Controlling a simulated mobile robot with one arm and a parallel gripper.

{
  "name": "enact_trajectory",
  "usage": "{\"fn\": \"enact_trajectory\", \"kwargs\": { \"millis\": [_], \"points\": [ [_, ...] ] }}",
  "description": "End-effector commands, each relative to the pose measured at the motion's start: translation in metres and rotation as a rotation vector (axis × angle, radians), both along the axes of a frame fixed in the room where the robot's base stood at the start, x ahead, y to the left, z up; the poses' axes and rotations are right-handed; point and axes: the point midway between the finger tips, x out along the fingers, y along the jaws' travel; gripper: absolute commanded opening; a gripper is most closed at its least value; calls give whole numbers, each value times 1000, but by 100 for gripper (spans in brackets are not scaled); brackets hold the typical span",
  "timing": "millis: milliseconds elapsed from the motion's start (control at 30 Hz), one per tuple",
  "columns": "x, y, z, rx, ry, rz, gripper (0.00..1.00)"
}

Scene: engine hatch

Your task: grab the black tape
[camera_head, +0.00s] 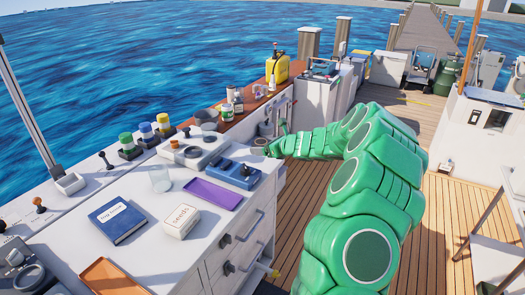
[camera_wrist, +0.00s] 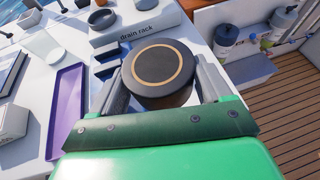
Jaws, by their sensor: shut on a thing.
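The black tape (camera_wrist: 158,72) is a round dark roll with a tan ring on its top face. It sits between the two grey fingers of my gripper (camera_wrist: 162,80) in the wrist view, one finger on each side. My gripper is shut on it. In the head view my gripper (camera_head: 272,148) is by the right edge of the white counter, at the end of my green arm. The tape is too small there to make out clearly. In the wrist view the tape covers part of the blue rack behind it.
The blue rack (camera_head: 235,173) stands on the white counter beside a purple tray (camera_head: 213,193). A white box (camera_head: 180,221), a blue book (camera_head: 118,221) and an orange tray (camera_head: 113,277) lie nearer. Bottles (camera_head: 238,101) stand beyond. Open wooden deck (camera_head: 290,225) lies right.

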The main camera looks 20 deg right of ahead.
Motion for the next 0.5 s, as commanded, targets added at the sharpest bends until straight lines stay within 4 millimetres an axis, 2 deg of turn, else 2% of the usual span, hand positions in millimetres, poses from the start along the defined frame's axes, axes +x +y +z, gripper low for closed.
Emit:
{"fn": "enact_trajectory", "kwargs": {
  "millis": [300, 500],
  "points": [
    [-43, 7, 21, 5, -2, 2, 45],
    [-66, 8, 29, 1, -1, -1, 45]
  ]
}}
